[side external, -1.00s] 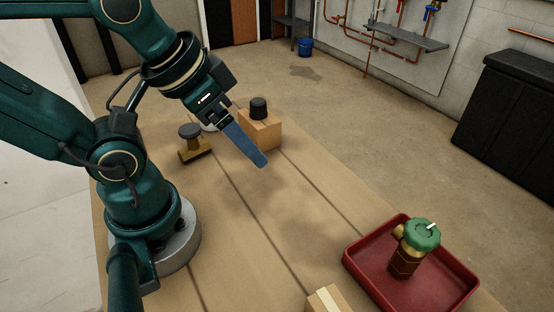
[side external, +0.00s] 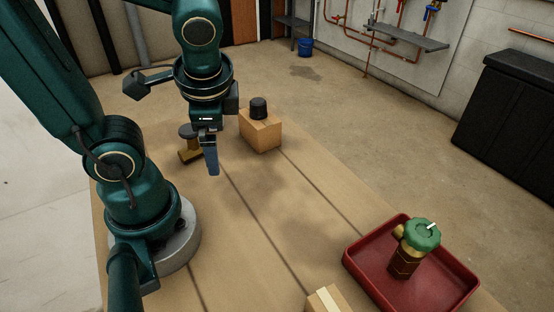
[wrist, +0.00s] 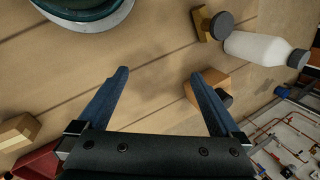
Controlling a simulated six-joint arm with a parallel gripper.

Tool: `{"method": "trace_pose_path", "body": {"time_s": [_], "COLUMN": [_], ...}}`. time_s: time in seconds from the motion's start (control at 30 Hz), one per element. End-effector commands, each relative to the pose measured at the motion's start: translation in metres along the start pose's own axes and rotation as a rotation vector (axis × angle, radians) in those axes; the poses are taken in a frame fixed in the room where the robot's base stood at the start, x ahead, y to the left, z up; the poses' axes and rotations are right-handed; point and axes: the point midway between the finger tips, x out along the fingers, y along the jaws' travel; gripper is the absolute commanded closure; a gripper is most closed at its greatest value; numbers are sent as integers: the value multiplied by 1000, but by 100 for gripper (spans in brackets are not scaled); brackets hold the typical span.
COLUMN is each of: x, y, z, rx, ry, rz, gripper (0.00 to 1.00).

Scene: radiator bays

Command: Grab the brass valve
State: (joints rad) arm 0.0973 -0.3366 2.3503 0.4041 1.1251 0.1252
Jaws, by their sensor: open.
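A brass valve (side external: 404,262) with a green handwheel (side external: 422,234) stands upright in a red tray (side external: 358,274) at the lower right of the side view. A smaller brass-coloured piece with a dark round knob (side external: 188,131) is close to my gripper, partly behind it; it also shows at the top of the wrist view (wrist: 209,24). My gripper (side external: 212,172) points down above the table, well left of the tray.
A cardboard box (side external: 262,134) with a black cap-like object (side external: 259,108) on it stands right of my gripper. A white bottle (wrist: 258,48) is beside the knobbed piece. Another box (side external: 323,301) is at the front edge. The table between is clear.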

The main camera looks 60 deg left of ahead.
Motion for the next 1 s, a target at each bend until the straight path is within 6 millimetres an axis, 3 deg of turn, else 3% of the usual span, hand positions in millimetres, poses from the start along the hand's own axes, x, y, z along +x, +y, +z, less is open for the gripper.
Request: {"method": "trace_pose_path", "body": {"time_s": [0.27, 0.6, 0.87, 1.0], "x": [32, 67, 84, 92], "y": [-24, -38, -29, -34], "z": [9, -1, 1, 7], "rx": [403, 853, 1004, 1019], "ry": [-366, -709, -818, -829], "rz": [-140, -297, -320, -320], "gripper": [0, 0, 0, 0]}}
